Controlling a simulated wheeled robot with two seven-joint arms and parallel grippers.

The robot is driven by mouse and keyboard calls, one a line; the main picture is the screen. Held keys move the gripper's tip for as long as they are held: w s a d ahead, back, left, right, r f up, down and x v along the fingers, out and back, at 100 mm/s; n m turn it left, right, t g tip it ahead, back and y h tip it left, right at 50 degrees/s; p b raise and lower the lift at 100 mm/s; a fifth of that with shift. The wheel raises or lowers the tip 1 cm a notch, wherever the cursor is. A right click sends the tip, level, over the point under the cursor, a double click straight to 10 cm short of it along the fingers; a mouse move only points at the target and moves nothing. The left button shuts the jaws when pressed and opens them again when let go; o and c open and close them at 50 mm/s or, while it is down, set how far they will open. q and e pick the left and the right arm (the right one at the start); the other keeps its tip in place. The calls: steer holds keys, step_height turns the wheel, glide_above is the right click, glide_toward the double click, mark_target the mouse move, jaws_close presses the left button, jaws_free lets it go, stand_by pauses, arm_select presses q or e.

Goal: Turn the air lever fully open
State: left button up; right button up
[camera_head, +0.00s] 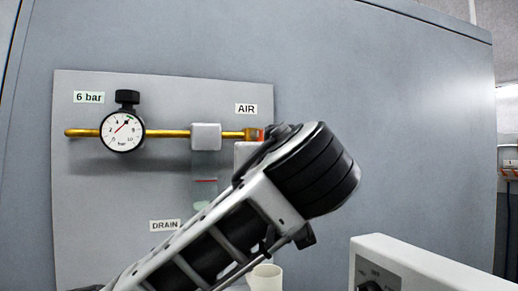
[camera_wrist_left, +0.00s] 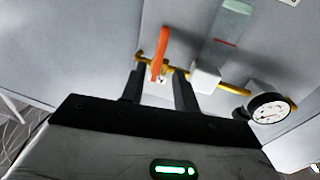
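The orange air lever (camera_wrist_left: 160,52) shows in the left wrist view, lying crosswise to the brass pipe (camera_wrist_left: 236,89). In the head view only a small orange-red bit of it (camera_head: 261,134) shows below the AIR label (camera_head: 246,109); my left arm hides the rest. My left gripper (camera_wrist_left: 159,72) is open, its two fingers apart. In the wrist view the lever's lower end lies in line with the gap between them; I cannot tell whether either finger touches it. In the head view the fingers are hidden behind my wrist. My right gripper is not in view.
A round gauge (camera_head: 122,131) under a "6 bar" label and a grey block (camera_head: 206,137) sit on the pipe. A clear bowl (camera_head: 204,170) hangs below the block, above the DRAIN label (camera_head: 165,225). A white box (camera_head: 420,265) stands at lower right.

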arm_select(q)
steer(key=w+p, duration=0.1)
steer(key=w, duration=0.4)
steer(key=w+a+p, duration=0.1)
steer(key=w, duration=0.2)
steer(key=shift+w+p, duration=0.15)
steer(key=shift+p, duration=0.2)
jaws_close()
